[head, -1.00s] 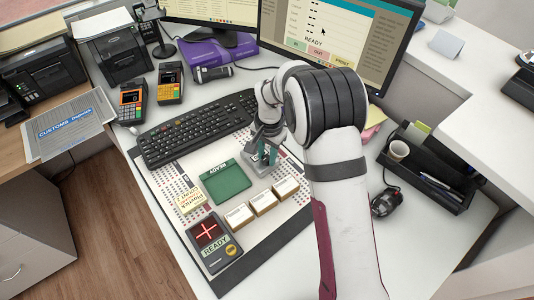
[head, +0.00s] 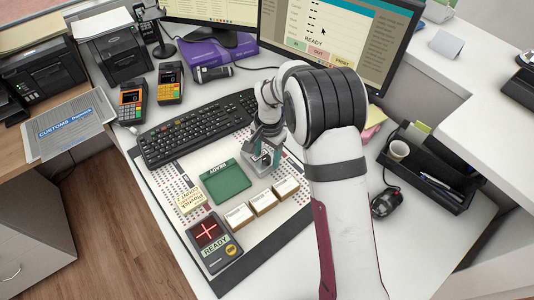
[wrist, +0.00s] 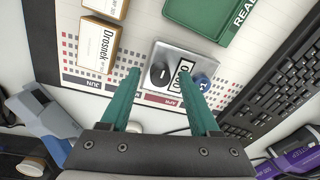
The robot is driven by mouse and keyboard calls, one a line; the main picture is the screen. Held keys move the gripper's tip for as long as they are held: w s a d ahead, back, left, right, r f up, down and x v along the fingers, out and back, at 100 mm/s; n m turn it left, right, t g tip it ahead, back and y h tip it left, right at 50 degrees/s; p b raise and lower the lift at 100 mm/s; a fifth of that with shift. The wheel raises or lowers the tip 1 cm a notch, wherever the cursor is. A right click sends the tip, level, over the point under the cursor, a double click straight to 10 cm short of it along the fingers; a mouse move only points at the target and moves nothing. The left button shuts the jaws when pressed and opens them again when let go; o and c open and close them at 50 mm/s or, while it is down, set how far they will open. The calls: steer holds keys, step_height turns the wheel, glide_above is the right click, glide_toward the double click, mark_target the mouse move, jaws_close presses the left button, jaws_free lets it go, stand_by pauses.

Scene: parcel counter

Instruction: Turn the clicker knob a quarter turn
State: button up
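The clicker is a grey metal unit (wrist: 190,62) on the desk pad. In the wrist view the knob shows between the fingertips, nearer the right one, with no visible contact. In the head view my gripper (head: 265,156) is over the clicker (head: 254,168) and partly hides it, so the knob is not clear there.
Several small boxes (head: 263,202) stand in a row near the clicker. A green READY pad (head: 225,182) lies to its left, and a keyboard (head: 195,128) lies behind. A mouse (head: 385,201) and a black organiser (head: 425,178) are to the right.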

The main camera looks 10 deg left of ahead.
mark_target(269, 159)
step_height(269, 159, up, 16)
steer(key=shift+s+d, duration=0.2)
steer(key=shift+d, duration=0.1)
stand_by(0.3)
steer(key=s+d+r, duration=0.2)
steer(key=s+d, duration=0.4)
steer(key=s, duration=0.3)
steer(key=s+d+r, duration=0.3)
steer(key=s+d, duration=0.2)
steer(key=s, duration=0.4)
steer(key=s+d+f+y, duration=0.1)
steer(key=s+d+f, duration=0.1)
steer(key=s, duration=0.9)
steer(key=shift+s+f, duration=0.3)
steer(key=shift+f, duration=0.6)
